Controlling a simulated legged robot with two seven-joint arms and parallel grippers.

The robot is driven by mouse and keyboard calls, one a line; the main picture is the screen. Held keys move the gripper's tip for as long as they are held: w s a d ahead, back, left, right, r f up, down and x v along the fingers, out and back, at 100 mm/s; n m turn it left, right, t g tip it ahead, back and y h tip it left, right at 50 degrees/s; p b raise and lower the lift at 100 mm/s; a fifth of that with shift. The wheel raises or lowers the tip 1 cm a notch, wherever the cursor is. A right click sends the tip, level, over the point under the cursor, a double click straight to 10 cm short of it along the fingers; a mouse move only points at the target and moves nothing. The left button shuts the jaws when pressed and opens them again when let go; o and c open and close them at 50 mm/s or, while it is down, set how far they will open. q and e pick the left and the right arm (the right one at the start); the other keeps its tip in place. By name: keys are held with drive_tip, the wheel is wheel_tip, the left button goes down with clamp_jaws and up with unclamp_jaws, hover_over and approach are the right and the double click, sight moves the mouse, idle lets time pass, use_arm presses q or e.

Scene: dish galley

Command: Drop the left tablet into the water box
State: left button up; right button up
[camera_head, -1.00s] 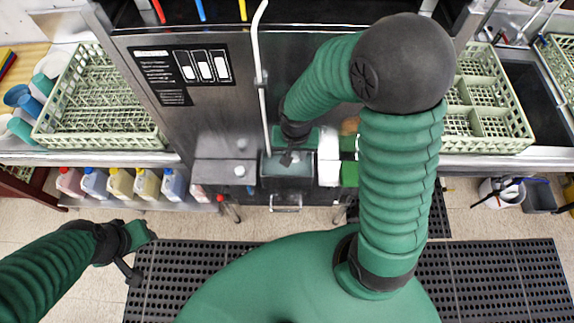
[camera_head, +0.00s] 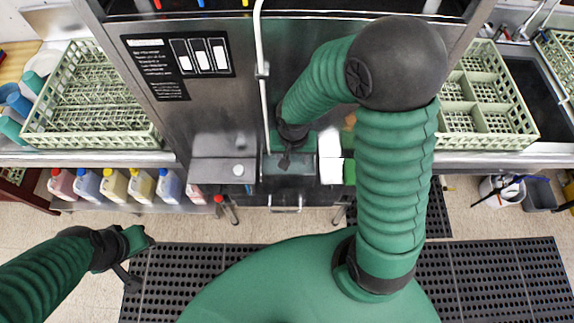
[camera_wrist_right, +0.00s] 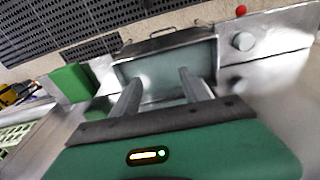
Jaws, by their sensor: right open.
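The water box (camera_head: 268,172) is a small open metal box at the front of the steel machine, and it shows below the fingers in the right wrist view (camera_wrist_right: 205,62). A small round pale disc, which looks like the left tablet (camera_head: 239,170), lies on the metal ledge left of the box. The disc also shows in the right wrist view (camera_wrist_right: 243,41), to the right of the box. My right gripper (camera_head: 285,162) is over the box; in the wrist view (camera_wrist_right: 159,74) its two fingers are apart with nothing between them. My left gripper (camera_head: 138,258) hangs low at left, its fingers unclear.
A white panel (camera_head: 331,170) and a green block (camera_head: 349,172) sit right of the box. A pale hose (camera_head: 262,90) runs down the machine front. Dish racks (camera_head: 92,105) stand on both counters. Several coloured jugs (camera_head: 115,186) line the lower shelf. Dark mats (camera_head: 190,280) cover the floor.

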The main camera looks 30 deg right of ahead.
drive_tip(key=shift+r, duration=0.2)
use_arm(q)
drive_tip(key=shift+d+r, duration=0.15)
drive_tip(key=shift+r, duration=0.15)
use_arm(e)
wheel_tip(320, 180, up, 16)
drive_tip(key=s+a, duration=0.1)
drive_tip(key=shift+s+a+r, duration=0.15)
drive_tip(key=shift+s, duration=0.1)
use_arm(q)
drive_tip(key=shift+s+d, duration=0.1)
drive_tip(key=shift+d, duration=0.1)
use_arm(e)
drive_tip(key=shift+d, duration=0.2)
use_arm(q)
drive_tip(key=b+x, duration=0.2)
drive_tip(key=s+b+x, duration=0.1)
drive_tip(key=b+x, duration=0.1)
drive_tip(key=shift+w+a+f, duration=0.1)
drive_tip(key=shift+a+f, duration=0.05)
drive_tip(key=shift+f, duration=0.25)
use_arm(e)
drive_tip(key=s+a+f+n, duration=0.1)
drive_tip(key=f+n, duration=0.2)
drive_tip(key=f, duration=0.4)
drive_tip(key=s+a+f+n+t, duration=0.1)
drive_tip(key=s+a+f+n, duration=0.1)
drive_tip(key=f, duration=0.5)
drive_tip(key=shift+f+n+y, duration=0.4)
drive_tip(key=shift+n, duration=0.4)
